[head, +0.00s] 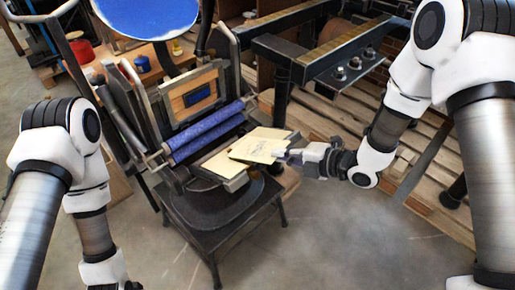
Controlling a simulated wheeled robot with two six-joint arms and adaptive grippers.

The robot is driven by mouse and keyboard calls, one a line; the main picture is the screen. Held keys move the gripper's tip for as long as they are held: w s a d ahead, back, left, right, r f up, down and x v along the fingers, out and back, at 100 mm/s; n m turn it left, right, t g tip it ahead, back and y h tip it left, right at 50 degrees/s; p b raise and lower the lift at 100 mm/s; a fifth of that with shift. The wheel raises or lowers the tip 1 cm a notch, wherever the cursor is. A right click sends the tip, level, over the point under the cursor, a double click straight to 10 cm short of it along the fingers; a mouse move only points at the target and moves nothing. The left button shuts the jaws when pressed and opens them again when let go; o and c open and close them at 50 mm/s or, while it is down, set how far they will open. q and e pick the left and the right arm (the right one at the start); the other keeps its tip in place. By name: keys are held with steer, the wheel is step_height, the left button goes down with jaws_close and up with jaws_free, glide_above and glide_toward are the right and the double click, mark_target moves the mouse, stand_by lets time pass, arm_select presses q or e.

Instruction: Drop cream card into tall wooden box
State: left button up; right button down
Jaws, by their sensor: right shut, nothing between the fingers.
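A cream card (262,144) with faint dark marks lies tilted over the front of the hand press, overlapping a second cream piece (222,165) on the press bed. My right gripper (291,155) is at the card's right edge. It is shut with nothing between its fingers; whether it touches the card I cannot tell. My left arm reaches down at the lower left, and its gripper fingers are outside the picture. I cannot make out a tall wooden box for certain.
The hand press (205,130) has blue rollers (205,132), a blue round plate (147,15) and a wooden frame (192,92). It stands on a dark stool (225,225). A heavy dark metal frame (300,60) and wooden pallets (335,110) stand at right. The front floor is clear.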

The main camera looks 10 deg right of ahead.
steer(key=shift+d+r, duration=0.1)
steer(key=s+d+r+p, duration=0.3)
steer(key=d+r+p, duration=0.1)
steer(key=r, duration=0.1)
steer(key=shift+s+d+p, duration=0.15)
steer(key=shift+s+p, duration=0.1)
steer(key=shift+p, duration=0.05)
stand_by(0.6)
steer(key=shift+r, duration=0.1)
